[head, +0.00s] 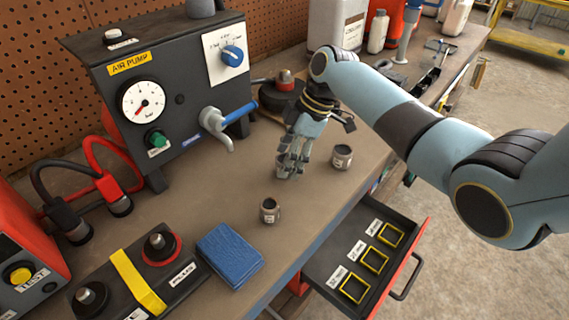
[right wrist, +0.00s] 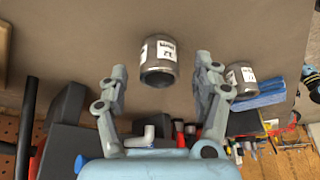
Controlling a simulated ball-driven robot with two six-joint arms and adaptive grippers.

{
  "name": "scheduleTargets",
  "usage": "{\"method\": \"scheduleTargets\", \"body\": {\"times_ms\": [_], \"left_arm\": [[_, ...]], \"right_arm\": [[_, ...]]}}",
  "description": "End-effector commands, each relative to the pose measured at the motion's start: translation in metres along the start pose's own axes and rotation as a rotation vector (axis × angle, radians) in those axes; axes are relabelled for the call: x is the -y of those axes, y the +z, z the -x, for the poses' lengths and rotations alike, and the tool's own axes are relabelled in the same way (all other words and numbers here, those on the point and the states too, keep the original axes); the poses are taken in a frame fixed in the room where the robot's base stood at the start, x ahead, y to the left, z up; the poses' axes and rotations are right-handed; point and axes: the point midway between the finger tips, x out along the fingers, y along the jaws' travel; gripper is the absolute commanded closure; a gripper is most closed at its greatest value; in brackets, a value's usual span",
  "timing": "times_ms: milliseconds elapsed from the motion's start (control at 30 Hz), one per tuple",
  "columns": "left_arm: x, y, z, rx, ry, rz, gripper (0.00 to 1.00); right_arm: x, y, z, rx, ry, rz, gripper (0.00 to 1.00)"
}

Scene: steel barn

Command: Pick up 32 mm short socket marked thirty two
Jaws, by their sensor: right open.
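Several short steel sockets with white labels stand on the bench; I cannot read their numbers for sure. One socket (right wrist: 158,62) shows large in the right wrist view, ahead of and between the fingers; in the head view the fingers largely hide it. My right gripper (head: 287,172) points down at the bench and is open; its fingers (right wrist: 162,85) look apart from that socket. A second socket (head: 270,210) stands near the blue cloth and also shows in the right wrist view (right wrist: 240,76). Another socket (head: 342,157) stands right of the gripper. My left gripper is out of view.
An open drawer (head: 322,268) with yellow-framed, labelled slots juts from the bench front. A folded blue cloth (head: 230,255) lies left of it. The air pump (head: 170,95) with its tap stands behind. A dark fixture with a yellow strap (head: 138,281) lies front left.

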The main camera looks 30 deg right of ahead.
Motion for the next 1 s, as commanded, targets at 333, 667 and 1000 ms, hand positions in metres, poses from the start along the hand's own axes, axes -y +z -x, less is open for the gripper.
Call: {"method": "scheduleTargets", "body": {"times_ms": [333, 667, 1000], "left_arm": [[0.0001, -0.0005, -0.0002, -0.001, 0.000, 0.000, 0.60], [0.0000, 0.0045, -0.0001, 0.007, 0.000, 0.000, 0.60], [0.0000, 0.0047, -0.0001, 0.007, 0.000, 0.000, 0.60]], "right_arm": [[-0.0001, 0.0001, -0.0041, 0.001, 0.000, 0.000, 0.43], [-0.0001, 0.0001, -0.0039, 0.001, 0.001, 0.000, 0.86], [-0.0005, -0.0003, -0.0032, 0.000, 0.001, 0.000, 1.00]]}}
